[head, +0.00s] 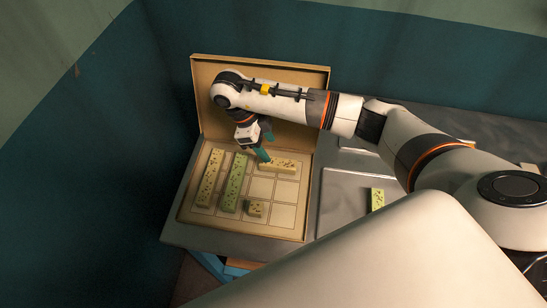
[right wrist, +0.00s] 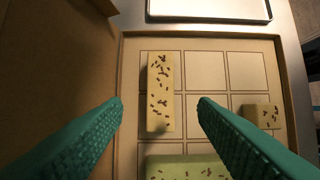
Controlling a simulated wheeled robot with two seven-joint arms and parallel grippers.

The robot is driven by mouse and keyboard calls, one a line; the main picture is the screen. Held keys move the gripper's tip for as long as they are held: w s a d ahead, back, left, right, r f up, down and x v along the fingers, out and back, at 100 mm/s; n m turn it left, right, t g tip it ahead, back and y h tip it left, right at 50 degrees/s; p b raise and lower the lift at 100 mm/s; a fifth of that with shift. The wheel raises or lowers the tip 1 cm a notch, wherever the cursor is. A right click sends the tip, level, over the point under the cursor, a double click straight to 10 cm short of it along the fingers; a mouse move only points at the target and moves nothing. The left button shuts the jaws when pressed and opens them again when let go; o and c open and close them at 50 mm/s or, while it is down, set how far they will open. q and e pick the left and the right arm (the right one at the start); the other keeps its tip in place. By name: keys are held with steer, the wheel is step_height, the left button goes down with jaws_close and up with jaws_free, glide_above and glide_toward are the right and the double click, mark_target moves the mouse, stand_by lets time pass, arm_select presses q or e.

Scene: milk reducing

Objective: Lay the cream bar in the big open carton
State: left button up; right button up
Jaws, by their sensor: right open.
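The big open carton (head: 286,228) is shallow, with a printed grid on its floor and its lid raised at the back. A cream bar (head: 282,166) with dark flecks lies flat inside, along the back row of the grid. It also shows in the right wrist view (right wrist: 160,80). My right gripper (head: 263,155) is above the left end of this bar, partly hiding it. In the right wrist view, its green fingers (right wrist: 160,102) are open, one on each side of the bar, with clear gaps. My left gripper is not in view.
In the carton, another cream bar (head: 209,178) lies at the left, beside a green bar (head: 234,183). A small cream piece (head: 256,209) lies near the front. Several grid cells are bare.

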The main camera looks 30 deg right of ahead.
steer(key=v, duration=0.5)
steer(key=shift+f, duration=0.1)
stand_by(0.4)
